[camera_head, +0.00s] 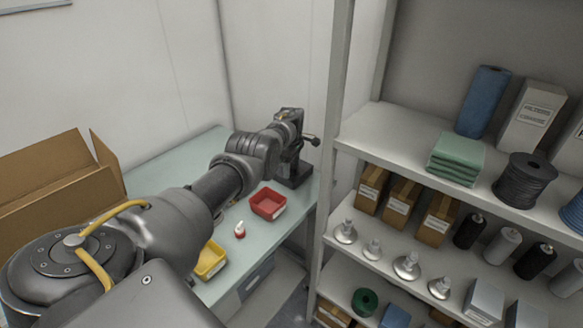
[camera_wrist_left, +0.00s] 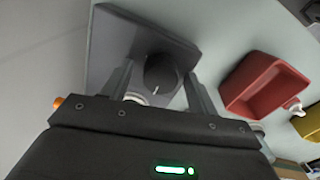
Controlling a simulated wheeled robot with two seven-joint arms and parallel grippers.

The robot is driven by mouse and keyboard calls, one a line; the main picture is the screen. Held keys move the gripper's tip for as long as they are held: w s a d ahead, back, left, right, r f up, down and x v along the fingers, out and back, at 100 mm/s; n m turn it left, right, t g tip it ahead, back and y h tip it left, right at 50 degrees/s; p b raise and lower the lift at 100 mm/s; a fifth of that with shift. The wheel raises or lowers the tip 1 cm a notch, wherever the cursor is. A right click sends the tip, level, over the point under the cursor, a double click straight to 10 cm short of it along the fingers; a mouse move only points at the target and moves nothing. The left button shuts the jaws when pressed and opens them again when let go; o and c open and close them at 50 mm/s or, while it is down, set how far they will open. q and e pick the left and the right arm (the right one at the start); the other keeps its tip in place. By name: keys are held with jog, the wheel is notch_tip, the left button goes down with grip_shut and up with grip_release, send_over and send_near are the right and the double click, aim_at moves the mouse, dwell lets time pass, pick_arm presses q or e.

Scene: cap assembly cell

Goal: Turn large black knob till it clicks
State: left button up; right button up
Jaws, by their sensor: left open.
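The large black knob (camera_wrist_left: 163,74) shows in the left wrist view as a dark round cap with a small white mark, on a dark grey fixture (camera_wrist_left: 112,40). My left gripper (camera_wrist_left: 158,70) is open, with one finger on each side of the knob. I cannot tell whether the fingers touch it. In the head view my left arm reaches across the bench to the dark fixture (camera_head: 294,172) at its far end, which has a side lever. The knob is hidden there behind my arm. My right gripper is out of view.
A red bin (camera_head: 268,203) stands on the bench (camera_head: 150,178) near the fixture. A small white-and-red bottle (camera_head: 240,229) and a yellow bin (camera_head: 210,262) are closer. A cardboard box (camera_head: 50,190) is at left. A loaded shelf rack (camera_head: 333,150) stands at right.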

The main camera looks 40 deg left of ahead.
pick_arm(q)
jog(key=c, duration=1)
jog(key=m, duration=0.5)
jog(key=shift+m, duration=0.4)
jog(key=m, duration=0.5)
jog(key=m+b, duration=0.1)
jog(key=m, duration=0.5)
jog(key=shift+f+m, duration=0.1)
jog(key=shift+m, duration=0.3)
jog(key=m+b, duration=0.1)
jog(key=m, duration=0.2)
jog(key=shift+m+b, duration=0.4)
jog(key=shift+m, duration=1.6)
